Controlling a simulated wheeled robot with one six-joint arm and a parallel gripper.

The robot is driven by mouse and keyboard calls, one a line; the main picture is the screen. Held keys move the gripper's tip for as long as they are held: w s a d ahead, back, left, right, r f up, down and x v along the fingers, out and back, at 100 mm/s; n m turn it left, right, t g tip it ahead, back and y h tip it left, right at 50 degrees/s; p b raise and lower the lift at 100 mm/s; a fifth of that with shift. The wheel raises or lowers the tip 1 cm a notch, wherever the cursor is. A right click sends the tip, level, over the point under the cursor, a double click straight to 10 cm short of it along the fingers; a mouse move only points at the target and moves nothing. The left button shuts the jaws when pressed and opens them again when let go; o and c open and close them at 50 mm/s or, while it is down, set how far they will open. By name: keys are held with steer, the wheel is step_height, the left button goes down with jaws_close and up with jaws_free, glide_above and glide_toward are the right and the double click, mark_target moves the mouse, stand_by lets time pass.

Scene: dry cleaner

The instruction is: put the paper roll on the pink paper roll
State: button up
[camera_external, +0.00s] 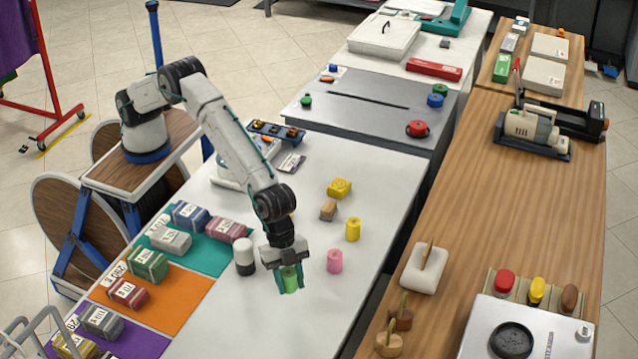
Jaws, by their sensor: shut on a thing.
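My gripper (290,281) points down over the white table and is shut on a green paper roll (289,273). The fingers cover the sides of the roll. I cannot tell whether its bottom touches the table or is a little above it. The pink paper roll (334,261) stands upright on the white table, a short way to the right of my gripper and apart from it. Its top is bare. A yellow roll (352,229) stands upright behind the pink one.
A white cylinder with a dark base (244,256) stands close left of my gripper. A yellow block (339,188) and a brown block (328,210) lie farther back. Labelled bundles lie on teal, orange and purple mats (183,289) at left. The table front is clear.

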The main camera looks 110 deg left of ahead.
steer(key=a+r+n, duration=0.1)
steer(key=a+r, duration=0.8)
steer(key=a, duration=0.2)
steer(key=s+a, duration=0.5)
steer(key=a, duration=0.2)
steer(key=m, duration=0.1)
glide_above(336, 255)
step_height(336, 255, down, 5)
steer(key=shift+s+f, duration=0.1)
steer(key=shift+d+f, duration=0.1)
steer(key=shift+f, duration=1.65)
steer(key=shift+f, duration=0.2)
steer(key=o, duration=1.1)
steer(key=shift+c, duration=0.2)
